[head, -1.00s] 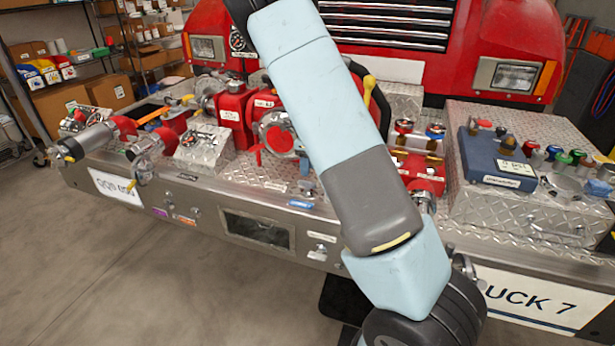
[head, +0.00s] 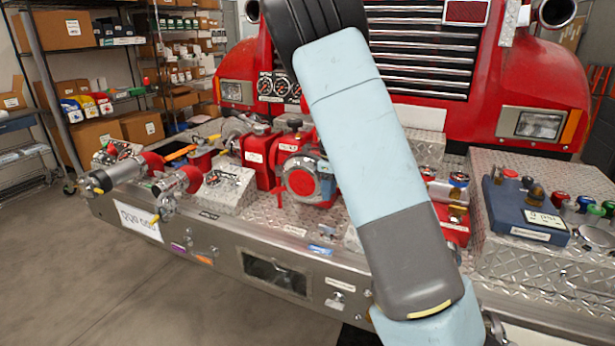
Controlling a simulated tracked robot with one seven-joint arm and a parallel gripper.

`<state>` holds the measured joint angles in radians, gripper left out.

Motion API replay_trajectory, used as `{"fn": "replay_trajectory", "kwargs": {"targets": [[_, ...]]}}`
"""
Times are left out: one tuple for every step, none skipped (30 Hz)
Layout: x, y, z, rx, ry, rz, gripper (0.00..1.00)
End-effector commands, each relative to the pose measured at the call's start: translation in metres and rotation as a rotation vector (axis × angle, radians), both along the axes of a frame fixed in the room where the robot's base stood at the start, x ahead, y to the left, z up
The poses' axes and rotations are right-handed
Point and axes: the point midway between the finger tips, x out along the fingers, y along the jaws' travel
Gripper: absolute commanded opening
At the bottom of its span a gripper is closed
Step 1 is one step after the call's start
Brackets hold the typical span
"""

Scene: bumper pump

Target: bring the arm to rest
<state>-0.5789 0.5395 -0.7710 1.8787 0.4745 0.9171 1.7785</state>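My arm crosses the head view from the bottom right up to the top middle, as pale blue and dark grey links in front of the truck bumper. My gripper is not in view. The bumper deck (head: 330,245) carries a red pump (head: 302,172) to the left of my arm. The arm hides part of the bumper's middle and part of the grille.
A red truck front (head: 425,110) stands behind the bumper. A blue case (head: 522,210) and coloured caps sit on the right block. Nozzles (head: 120,175) jut from the left end. Shelves with boxes (head: 65,30) stand at the back left. The floor (head: 90,270) at left is clear.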

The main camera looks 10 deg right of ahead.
Motion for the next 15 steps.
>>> {"fn": "replay_trajectory", "kwargs": {"targets": [[-0.003, -0.001, 0.004, 0.009, -0.003, 0.015, 0.38], [-0.005, -0.001, 0.007, 0.016, -0.006, 0.031, 0.38], [-0.009, -0.002, 0.012, 0.027, -0.01, 0.055, 0.38], [-0.013, -0.003, 0.016, 0.035, -0.013, 0.079, 0.38], [-0.017, -0.003, 0.02, 0.046, -0.018, 0.107, 0.38], [-0.023, -0.004, 0.028, 0.059, -0.025, 0.148, 0.38], [-0.029, -0.004, 0.033, 0.069, -0.031, 0.18, 0.38], [-0.034, -0.004, 0.038, 0.079, -0.037, 0.215, 0.38], [-0.041, -0.005, 0.045, 0.091, -0.048, 0.262, 0.38], [-0.046, -0.005, 0.051, 0.099, -0.055, 0.296, 0.38], [-0.052, -0.005, 0.056, 0.107, -0.064, 0.331, 0.38], [-0.059, -0.005, 0.063, 0.116, -0.075, 0.379, 0.38], [-0.064, -0.006, 0.069, 0.122, -0.085, 0.414, 0.38], [-0.07, -0.005, 0.074, 0.127, -0.095, 0.452, 0.38], [-0.077, -0.006, 0.081, 0.133, -0.109, 0.498, 0.38]]}}
